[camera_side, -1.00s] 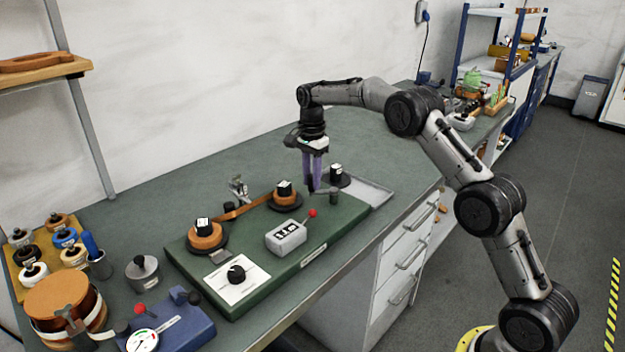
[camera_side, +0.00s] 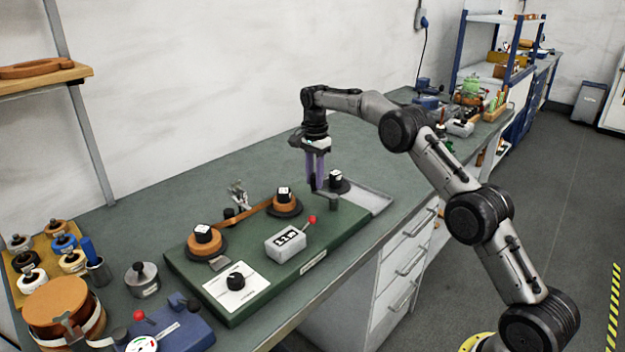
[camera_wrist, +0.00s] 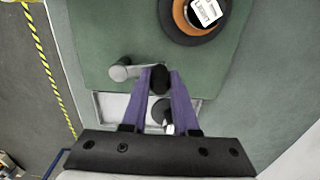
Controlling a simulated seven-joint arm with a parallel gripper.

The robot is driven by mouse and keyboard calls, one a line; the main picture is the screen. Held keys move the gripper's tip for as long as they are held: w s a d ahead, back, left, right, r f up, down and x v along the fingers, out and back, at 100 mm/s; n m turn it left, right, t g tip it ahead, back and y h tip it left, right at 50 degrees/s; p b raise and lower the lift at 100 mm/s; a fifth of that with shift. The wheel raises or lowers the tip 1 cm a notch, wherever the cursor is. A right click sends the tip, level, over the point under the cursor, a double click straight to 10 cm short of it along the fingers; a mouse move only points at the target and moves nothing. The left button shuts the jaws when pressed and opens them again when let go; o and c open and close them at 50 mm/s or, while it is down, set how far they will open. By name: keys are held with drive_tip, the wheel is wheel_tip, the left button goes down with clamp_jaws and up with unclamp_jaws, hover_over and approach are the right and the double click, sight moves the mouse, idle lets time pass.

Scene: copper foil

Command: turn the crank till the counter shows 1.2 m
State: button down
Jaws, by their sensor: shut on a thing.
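My gripper (camera_side: 316,186) points down, its purple fingers closed on the black knob (camera_wrist: 160,80) of the crank (camera_side: 330,201), at the right end of the green board (camera_side: 345,230). In the wrist view the grey crank arm (camera_wrist: 125,71) reaches left from the knob. The counter (camera_side: 286,242) is a pale box with a dark display and a red-tipped lever; its digits are too small to read surely. A copper foil strip (camera_side: 248,215) runs between the left spool (camera_side: 205,238) and the right spool (camera_side: 284,203). The fingers partly hide the knob in the side view.
A black dial (camera_side: 236,281) sits on a white plate at the board's front left. A grey tray (camera_side: 370,195) lies right of the board. Jars, a copper drum (camera_side: 62,305) and a blue device crowd the left.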

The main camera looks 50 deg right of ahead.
drive_tip(key=c, duration=0.6)
unclamp_jaws()
drive_tip(key=shift+c, duration=0.2)
drive_tip(key=shift+r, duration=3.5)
